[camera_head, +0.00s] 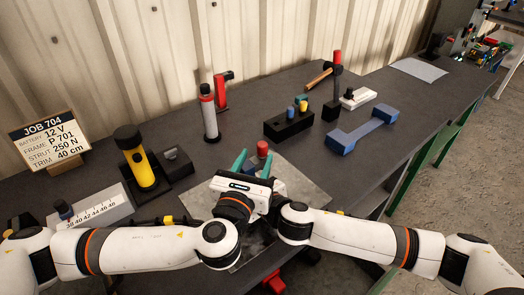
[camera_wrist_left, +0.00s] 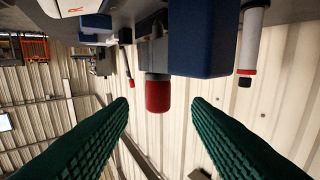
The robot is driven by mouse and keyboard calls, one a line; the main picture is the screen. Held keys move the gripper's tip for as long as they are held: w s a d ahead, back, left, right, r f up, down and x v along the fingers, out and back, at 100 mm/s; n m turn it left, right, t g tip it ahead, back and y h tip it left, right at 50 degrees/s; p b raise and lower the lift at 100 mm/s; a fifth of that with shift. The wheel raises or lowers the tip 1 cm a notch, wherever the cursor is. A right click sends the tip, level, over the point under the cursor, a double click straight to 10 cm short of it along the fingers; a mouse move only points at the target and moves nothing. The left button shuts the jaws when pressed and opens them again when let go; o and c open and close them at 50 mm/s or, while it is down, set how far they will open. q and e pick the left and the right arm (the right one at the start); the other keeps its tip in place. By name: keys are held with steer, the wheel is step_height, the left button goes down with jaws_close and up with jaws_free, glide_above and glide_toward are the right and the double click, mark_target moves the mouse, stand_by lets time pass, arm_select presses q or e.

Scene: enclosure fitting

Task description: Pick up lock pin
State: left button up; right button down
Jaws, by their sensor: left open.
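A red-capped pin with a grey-black body, which I take for the lock pin (camera_head: 262,149), stands upright at the far side of the grey plate. It also shows in the left wrist view (camera_wrist_left: 157,95), where the picture is upside down. My left gripper (camera_head: 252,162) has green ribbed fingers, spread apart and empty. In the left wrist view its fingers (camera_wrist_left: 160,100) lie on either side of the red cap, with clear gaps. My right arm reaches in from the right, but its gripper is hidden.
The grey plate (camera_head: 310,185) lies under my arms. A grey cylinder (camera_head: 209,115) stands behind left. A dark blue block (camera_wrist_left: 205,40) is close beside the pin in the wrist view.

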mark_target(260, 150)
arm_select(q)
steer(key=x, duration=0.5)
steer(key=shift+d+r, duration=0.1)
steer(key=shift+r, duration=0.05)
steer(key=shift+c, duration=0.6)
jaws_close()
